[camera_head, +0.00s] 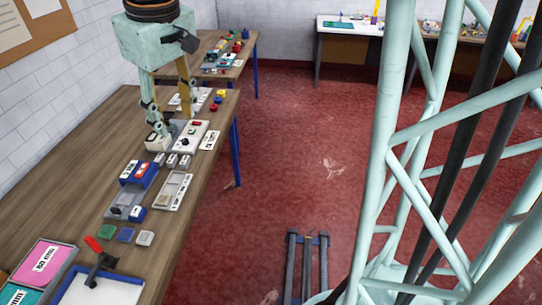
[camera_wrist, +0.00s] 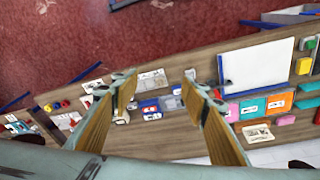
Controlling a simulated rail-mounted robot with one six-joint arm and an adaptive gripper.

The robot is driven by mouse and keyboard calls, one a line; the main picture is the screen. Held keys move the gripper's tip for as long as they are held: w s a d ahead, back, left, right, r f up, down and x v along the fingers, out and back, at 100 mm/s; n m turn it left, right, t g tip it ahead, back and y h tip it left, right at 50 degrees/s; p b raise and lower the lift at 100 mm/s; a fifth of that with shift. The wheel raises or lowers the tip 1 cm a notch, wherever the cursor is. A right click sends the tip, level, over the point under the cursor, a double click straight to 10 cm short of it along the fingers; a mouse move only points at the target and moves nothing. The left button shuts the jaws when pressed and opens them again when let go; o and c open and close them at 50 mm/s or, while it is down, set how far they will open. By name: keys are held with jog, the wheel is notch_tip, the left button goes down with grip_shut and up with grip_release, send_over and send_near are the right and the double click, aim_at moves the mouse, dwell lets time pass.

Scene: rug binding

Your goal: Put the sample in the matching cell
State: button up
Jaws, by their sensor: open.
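My gripper (camera_head: 172,128) is open and points down over the long wooden table, with nothing seen between its fingers. The wrist view also shows my gripper (camera_wrist: 158,82) with its two fingers wide apart. A pale tray with cells (camera_head: 184,180) lies nearer the gripper and holds a beige piece. I cannot tell which piece is the sample or which cell matches; the labels are too small to read.
A blue holder with red and white labelled parts (camera_head: 138,172) and a grey-blue tray (camera_head: 124,206) lie beside the pale tray. Small white labelled blocks (camera_head: 171,160) lie close to the gripper.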

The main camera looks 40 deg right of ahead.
jog(key=s+d+r+m+t, duration=0.1)
jog(key=s+d+r+m, duration=0.1)
jog(key=s, duration=1.3)
jog(key=s+d+r+m, duration=0.2)
jog(key=s+r, duration=0.1)
jog(key=s, duration=1.2)
jog(key=shift+s+d+r+t, duration=0.3)
jog(key=shift+s+r+t, duration=0.05)
jog(key=shift+t, duration=0.05)
notch_tip(320, 180, down, 16)
jog(key=b, duration=1.5)
jog(key=shift+r+b, duration=0.2)
jog(key=shift+b, duration=0.2)
